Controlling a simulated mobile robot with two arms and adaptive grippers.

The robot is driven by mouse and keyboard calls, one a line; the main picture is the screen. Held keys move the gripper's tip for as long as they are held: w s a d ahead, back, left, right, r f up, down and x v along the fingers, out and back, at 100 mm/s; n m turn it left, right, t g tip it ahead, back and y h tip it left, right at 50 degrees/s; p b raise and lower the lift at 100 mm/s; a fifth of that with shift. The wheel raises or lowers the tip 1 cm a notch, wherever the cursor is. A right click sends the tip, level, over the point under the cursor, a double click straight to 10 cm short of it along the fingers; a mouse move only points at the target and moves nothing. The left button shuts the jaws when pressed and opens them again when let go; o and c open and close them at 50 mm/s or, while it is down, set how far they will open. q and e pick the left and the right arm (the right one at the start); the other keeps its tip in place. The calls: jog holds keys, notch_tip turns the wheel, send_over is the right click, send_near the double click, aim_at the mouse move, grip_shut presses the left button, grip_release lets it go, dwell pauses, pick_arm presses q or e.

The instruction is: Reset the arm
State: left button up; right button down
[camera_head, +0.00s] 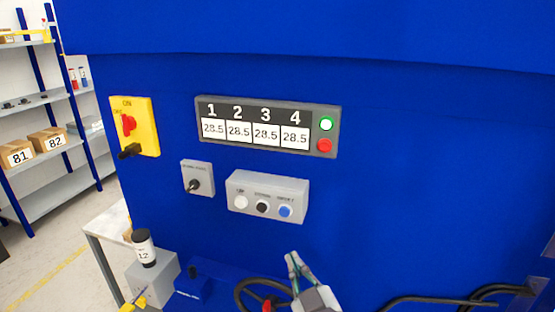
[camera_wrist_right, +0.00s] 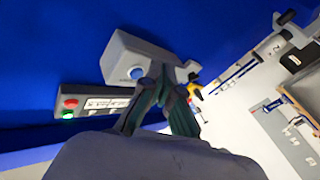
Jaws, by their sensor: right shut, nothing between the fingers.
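My right gripper (camera_head: 293,260) shows at the bottom centre of the head view, its grey-green fingers pointing up and closed together with nothing between them. It stands below the grey button box (camera_head: 266,197) on the blue machine front. The box has white, black and blue buttons; the blue button (camera_head: 285,211) is at its right end. In the right wrist view the closed fingers (camera_wrist_right: 160,70) appear just right of the blue button (camera_wrist_right: 138,73); whether they touch the box cannot be told there. My left gripper is not in view.
A display panel (camera_head: 266,126) reads 28.5 under 1 to 4, beside green and red buttons. A yellow switch plate (camera_head: 134,126) and a small grey switch box (camera_head: 198,178) are at left. A handwheel (camera_head: 245,294) and black cables (camera_head: 430,302) lie low. Shelves (camera_head: 50,105) stand far left.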

jog(key=s+d+f+m+g+h, duration=0.25)
jog(key=s+d+f, duration=0.2)
jog(key=f, duration=0.25)
jog(key=s+d+f+m+g+h, duration=0.2)
jog(key=s+d+f+g, duration=0.15)
jog(key=d+f, duration=0.35)
jog(key=s+d+f+m+g+h, duration=0.1)
jog(key=s+d+f+g, duration=0.3)
jog(key=s, duration=0.4)
jog(key=s+d+f+g, duration=0.1)
jog(key=s+f+g, duration=0.4)
jog(key=s, duration=0.4)
notch_tip(320, 180, down, 30)
jog(key=s+b, duration=0.2)
jog(key=b, duration=0.1)
jog(key=s+d+f+g+b, duration=0.1)
jog(key=s+d+f, duration=0.2)
jog(key=s+f, duration=1.2)
notch_tip(320, 180, down, 2)
jog(key=shift+s+f+g, duration=0.1)
jog(key=shift+s+g, duration=0.15)
jog(key=shift+g, duration=0.15)
